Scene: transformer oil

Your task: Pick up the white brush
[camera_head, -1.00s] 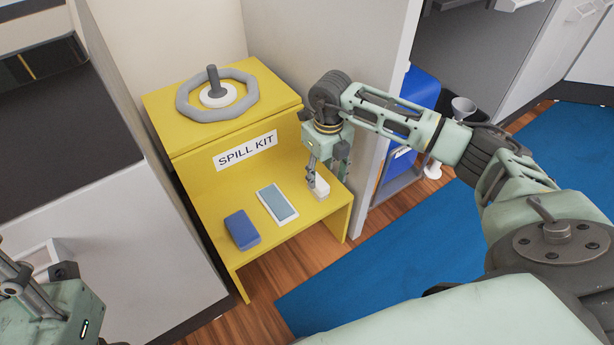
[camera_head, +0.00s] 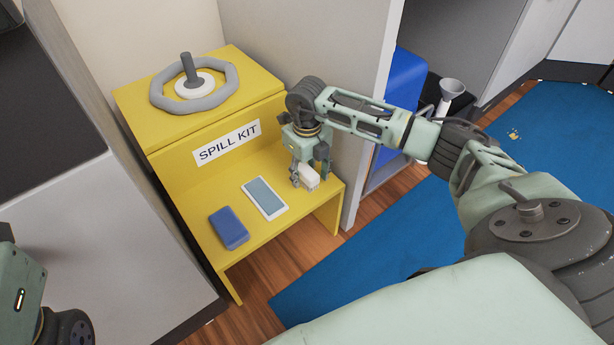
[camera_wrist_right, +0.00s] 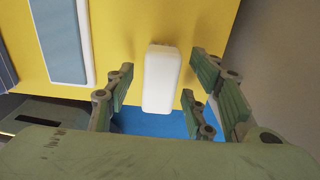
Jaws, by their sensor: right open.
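The white brush (camera_head: 308,178) is a small white block near the right front corner of the yellow spill kit shelf (camera_head: 235,245). My right gripper (camera_head: 310,173) is open, low over the brush. In the right wrist view the brush (camera_wrist_right: 161,78) lies between the spread fingers of the right gripper (camera_wrist_right: 163,82), with a gap on each side. The fingers partly hide the brush in the head view. Part of my left arm shows at the lower left edge; its fingers do not show.
A white-framed pad (camera_head: 264,198) and a blue block (camera_head: 229,228) lie left of the brush on the shelf. A grey ring (camera_head: 157,93) lies on the upper box. A grey wall (camera_head: 365,60) stands close to the right, with a blue mat (camera_head: 360,265) on the floor.

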